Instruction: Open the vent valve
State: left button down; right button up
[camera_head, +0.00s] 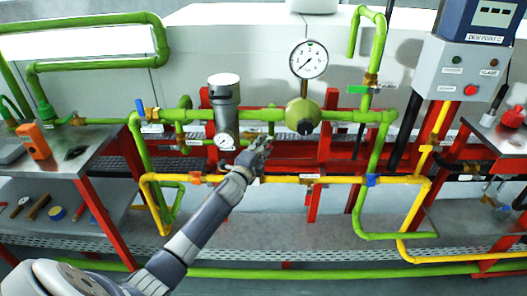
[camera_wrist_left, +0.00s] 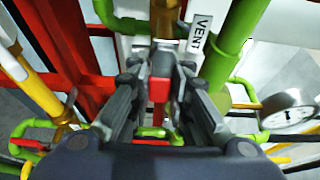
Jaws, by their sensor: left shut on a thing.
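My left gripper (camera_head: 259,152) reaches in from the lower left to the pipework between the grey filter housing and the round green regulator. In the left wrist view its two fingers (camera_wrist_left: 160,92) close around a red valve handle (camera_wrist_left: 160,66). A brass valve body (camera_wrist_left: 166,17) is just beyond the handle, and a white VENT label (camera_wrist_left: 200,33) is beside it on the right. In the head view the vent valve is largely hidden behind my gripper. I cannot tell the handle's exact angle. My right gripper is not in view.
Green pipes (camera_head: 345,116) and yellow pipes (camera_head: 340,180) run close around the gripper on a red frame. A pressure gauge (camera_head: 309,60) stands above the green regulator (camera_head: 303,115). The filter housing (camera_head: 224,100) is just left. A dew point box (camera_head: 465,70) is at the right.

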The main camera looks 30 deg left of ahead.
pick_arm(q)
jog(key=c, duration=1.5)
grip_release()
jog(key=s, duration=0.4)
jog(key=s+d, duration=0.1)
jog(key=s, duration=0.7)
jog(key=shift+d, duration=0.4)
